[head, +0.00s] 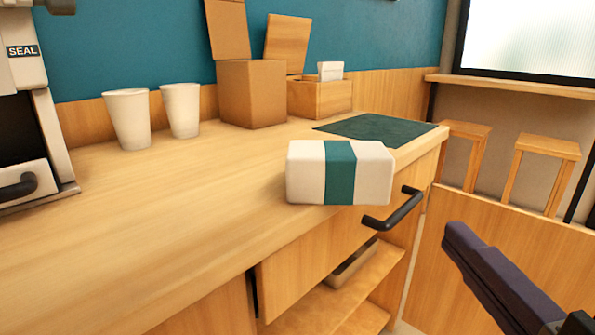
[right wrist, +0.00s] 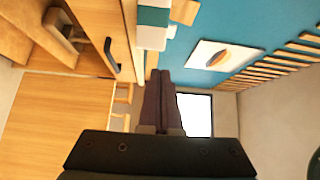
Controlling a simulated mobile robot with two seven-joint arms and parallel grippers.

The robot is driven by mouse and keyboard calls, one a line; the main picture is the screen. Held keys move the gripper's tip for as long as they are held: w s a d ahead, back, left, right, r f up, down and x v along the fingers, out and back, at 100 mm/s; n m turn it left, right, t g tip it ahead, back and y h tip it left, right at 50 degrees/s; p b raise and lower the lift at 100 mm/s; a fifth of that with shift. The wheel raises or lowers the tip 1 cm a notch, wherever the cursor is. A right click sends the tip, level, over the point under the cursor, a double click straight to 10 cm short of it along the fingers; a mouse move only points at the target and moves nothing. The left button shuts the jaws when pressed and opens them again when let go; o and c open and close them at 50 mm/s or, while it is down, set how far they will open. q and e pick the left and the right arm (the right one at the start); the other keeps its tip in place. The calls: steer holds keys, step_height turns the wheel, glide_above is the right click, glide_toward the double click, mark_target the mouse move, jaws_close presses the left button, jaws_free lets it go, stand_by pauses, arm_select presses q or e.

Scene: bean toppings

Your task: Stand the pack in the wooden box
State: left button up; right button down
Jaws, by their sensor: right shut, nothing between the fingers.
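The pack (head: 307,172) is a white block with a teal band, lying on its long side at the counter's front edge. It also shows at the top of the right wrist view (right wrist: 151,38). My left gripper is not in view.
A taller brown box (head: 252,95) with a raised flap stands left of the wooden box. Two white cups (head: 128,120) and a machine (head: 22,110) are further left. A dark mat (head: 375,129) lies behind the pack. A black handle (head: 395,212) juts out below the counter.

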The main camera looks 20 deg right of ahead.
steer(key=d, duration=0.1)
steer(key=m+h+p, duration=0.1)
steer(key=p, duration=0.1)
glide_toward(381, 172)
steer(key=w+d, duration=0.3)
steer(key=d, duration=0.1)
steer(key=shift+w+a+r+g+b, duration=0.1)
steer(key=shift+w+a+g+b, duration=0.1)
steer(key=shift+w, duration=0.3)
steer(key=shift+w+a+r+g+b, duration=0.1)
steer(key=shift+w+a+r, duration=0.1)
steer(key=shift+w, duration=0.3)
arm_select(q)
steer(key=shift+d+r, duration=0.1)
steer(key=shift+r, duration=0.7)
arm_select(e)
steer(key=shift+w+a, duration=0.25)
steer(key=shift+w, duration=0.3)
steer(key=shift+w, duration=0.1)
